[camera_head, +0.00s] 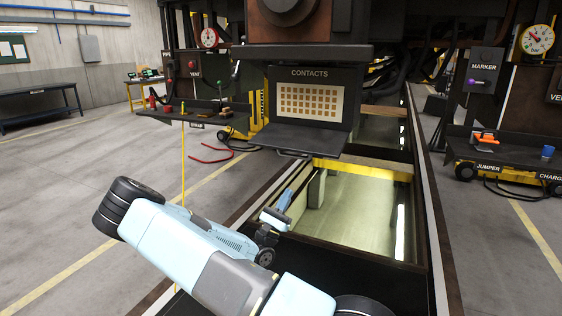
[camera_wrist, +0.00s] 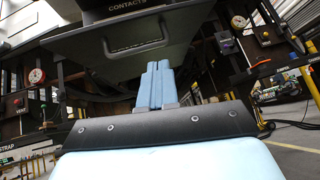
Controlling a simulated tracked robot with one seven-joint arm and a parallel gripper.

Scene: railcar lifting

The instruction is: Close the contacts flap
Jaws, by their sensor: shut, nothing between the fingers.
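The contacts box stands at the centre of the head view, with a grid of contacts (camera_head: 312,101) showing inside its open front. Its grey flap (camera_head: 310,139) is folded down and sticks out like a shelf. A dark bar handle (camera_head: 293,154) is at the flap's front edge. My gripper (camera_head: 285,198) is below the flap and handle, with its blue fingers together and empty. In the wrist view the fingers (camera_wrist: 156,72) point up toward the flap's underside, with the handle (camera_wrist: 136,45) just beyond and above them. I see no clear contact between fingers and flap.
A lit pit (camera_head: 355,215) with a yellow crossbar lies below the flap. A side shelf (camera_head: 195,112) with small items stands left. A cart (camera_head: 510,152) with an orange tool and a blue cup stands right. Floor at left is open.

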